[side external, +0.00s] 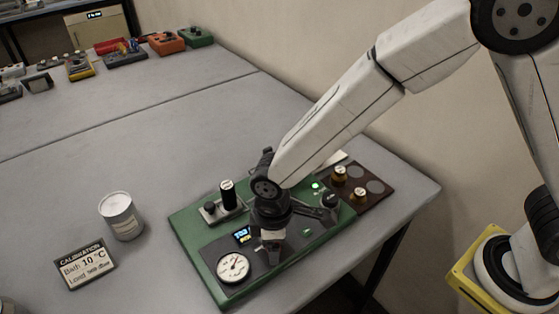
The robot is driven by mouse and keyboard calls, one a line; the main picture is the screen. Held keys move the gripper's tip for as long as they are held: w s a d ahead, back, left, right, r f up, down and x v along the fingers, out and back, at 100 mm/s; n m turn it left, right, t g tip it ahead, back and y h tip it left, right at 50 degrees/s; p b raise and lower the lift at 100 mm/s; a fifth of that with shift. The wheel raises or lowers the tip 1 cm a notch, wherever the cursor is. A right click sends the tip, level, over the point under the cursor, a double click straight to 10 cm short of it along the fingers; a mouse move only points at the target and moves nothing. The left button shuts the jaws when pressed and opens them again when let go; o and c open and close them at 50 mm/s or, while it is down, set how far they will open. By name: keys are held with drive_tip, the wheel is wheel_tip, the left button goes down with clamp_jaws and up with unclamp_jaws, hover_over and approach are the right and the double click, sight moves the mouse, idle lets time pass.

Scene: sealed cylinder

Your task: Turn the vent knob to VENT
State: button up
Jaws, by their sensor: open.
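A green-based instrument panel (190,245) with a dark face lies near the table's front edge. My gripper (271,257) points down over the middle of this panel, open, with nothing seen between its fingers. I cannot tell whether the fingertips touch the panel. A round black knob (330,200) sits at the panel's right, beside a grey metal part. Another small dark knob (210,207) sits on a metal plate at the left, beside a black upright cylinder (228,193). No VENT lettering is readable, and my gripper and wrist hide the panel's middle, so which knob is the vent knob is unclear.
A dial gauge (233,267) and a lit display (243,235) are left of my gripper. A brown tray (375,203) with small amber jars (339,174) adjoins at right. The table's middle is clear.

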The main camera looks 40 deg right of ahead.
clamp_jaws()
